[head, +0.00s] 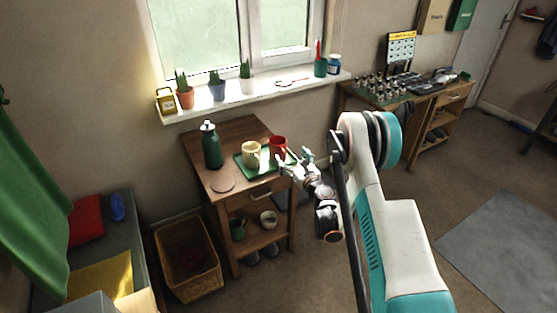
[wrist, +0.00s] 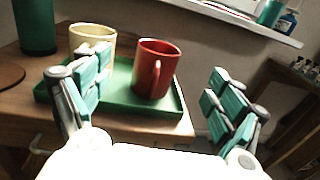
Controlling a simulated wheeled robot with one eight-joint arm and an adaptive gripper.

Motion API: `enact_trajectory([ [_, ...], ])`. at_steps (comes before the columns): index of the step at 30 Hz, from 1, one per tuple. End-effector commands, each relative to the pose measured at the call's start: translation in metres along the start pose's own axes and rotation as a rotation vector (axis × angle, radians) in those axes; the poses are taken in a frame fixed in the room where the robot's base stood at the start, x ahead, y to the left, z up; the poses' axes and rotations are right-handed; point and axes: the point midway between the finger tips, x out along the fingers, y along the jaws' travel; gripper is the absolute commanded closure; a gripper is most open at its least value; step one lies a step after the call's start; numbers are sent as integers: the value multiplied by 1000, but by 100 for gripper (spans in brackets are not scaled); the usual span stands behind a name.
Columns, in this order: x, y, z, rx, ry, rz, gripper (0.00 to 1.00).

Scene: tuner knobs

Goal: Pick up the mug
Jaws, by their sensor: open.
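A red mug (head: 278,145) stands upright on a green tray (head: 244,168) on the small wooden table. In the wrist view the red mug (wrist: 155,72) is between and beyond my fingers, with its handle facing me. A cream mug (head: 251,154) stands on the tray to the left of the red one; in the wrist view the cream mug (wrist: 92,42) is partly hidden behind my left finger. My gripper (head: 304,163) is open and empty at the right front edge of the tray; its fingers (wrist: 158,100) are spread wide, apart from both mugs.
A dark green bottle (head: 211,146) and a round brown coaster (head: 222,185) are on the wooden table (head: 235,128) left of the tray. More cups sit on the shelf below. A windowsill (head: 250,92) with potted cacti is behind. A wicker basket (head: 188,260) stands at the left.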

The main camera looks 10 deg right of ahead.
Motion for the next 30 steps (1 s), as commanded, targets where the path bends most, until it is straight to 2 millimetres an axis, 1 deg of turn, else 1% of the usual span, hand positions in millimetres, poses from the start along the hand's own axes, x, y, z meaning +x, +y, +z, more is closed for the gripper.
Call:
enact_trajectory([
  [1,-1,-1,-5,15,-3,-4,13],
  [2,0,-1,-6,21,-4,-5,13],
  [5,4,-2,-6,30,-5,-6,13],
  [8,13,-2,-4,29,-5,-6,13],
  [12,28,-2,-3,27,-5,-6,13],
  [15,48,-1,-9,27,-5,-5,13],
  [19,69,-2,-10,26,-5,-5,13],
  [21,77,-2,-9,26,-5,-6,13],
  [28,92,-2,-9,26,-5,-6,13],
  [30,100,-2,-10,26,-5,-6,13],
])
